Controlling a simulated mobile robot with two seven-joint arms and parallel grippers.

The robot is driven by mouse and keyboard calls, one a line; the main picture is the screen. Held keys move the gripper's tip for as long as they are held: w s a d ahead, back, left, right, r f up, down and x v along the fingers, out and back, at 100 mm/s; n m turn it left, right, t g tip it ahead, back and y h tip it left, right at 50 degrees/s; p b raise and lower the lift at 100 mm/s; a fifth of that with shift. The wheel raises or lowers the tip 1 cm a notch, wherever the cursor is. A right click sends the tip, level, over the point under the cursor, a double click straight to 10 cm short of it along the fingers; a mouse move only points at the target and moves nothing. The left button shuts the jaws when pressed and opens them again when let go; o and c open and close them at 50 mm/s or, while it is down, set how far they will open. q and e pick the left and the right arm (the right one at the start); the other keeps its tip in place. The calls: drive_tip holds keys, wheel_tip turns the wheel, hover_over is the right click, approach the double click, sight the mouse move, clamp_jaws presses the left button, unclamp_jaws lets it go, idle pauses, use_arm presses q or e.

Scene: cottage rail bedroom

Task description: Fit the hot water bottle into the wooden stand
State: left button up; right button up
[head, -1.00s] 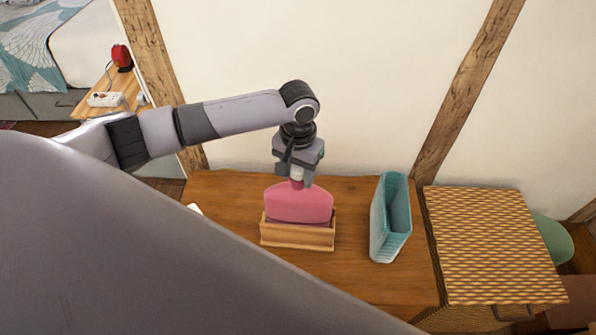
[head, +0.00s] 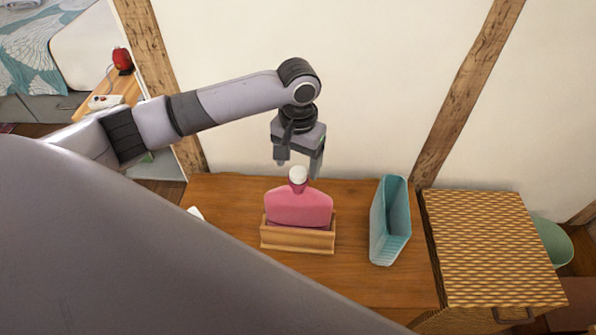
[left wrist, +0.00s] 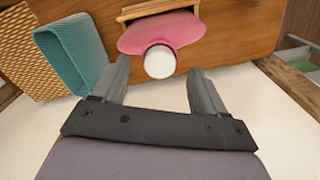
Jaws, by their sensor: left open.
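The pink hot water bottle (head: 299,207) stands upright in the wooden stand (head: 297,238) on the desk, its lower part inside the stand's walls. Its white cap (head: 298,175) points up. In the left wrist view the bottle (left wrist: 160,33) and cap (left wrist: 160,62) show just beyond the fingertips, with part of the stand (left wrist: 150,8) behind. My left gripper (head: 299,170) is open and empty, above and behind the cap; it also shows in the left wrist view (left wrist: 158,78). The right gripper is not in view.
A teal bin (head: 390,222) stands on the desk (head: 350,275) right of the stand. A woven-top cabinet (head: 490,240) adjoins the desk on the right. The wall is close behind. A small white item (head: 195,212) lies at the left, partly hidden by my body.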

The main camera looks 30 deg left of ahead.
use_arm(q)
wheel_tip(320, 180, up, 7)
drive_tip(key=s+d+f+m+t+h, duration=0.35)
drive_tip(key=d+f+t+h, duration=0.2)
drive_tip(key=d+f, duration=0.65)
drive_tip(key=s+a+f+t+y, duration=0.1)
drive_tip(key=s+a+f+t, duration=0.1)
drive_tip(key=s+a+f, duration=0.2)
drive_tip(key=s+a+f+t+y, duration=0.2)
drive_tip(key=s+a+f+t, duration=0.1)
drive_tip(key=s, duration=0.7)
drive_tip(key=shift+a+f+n, duration=0.45)
drive_tip(key=shift+a+f, duration=0.45)
drive_tip(key=shift+a, duration=0.2)
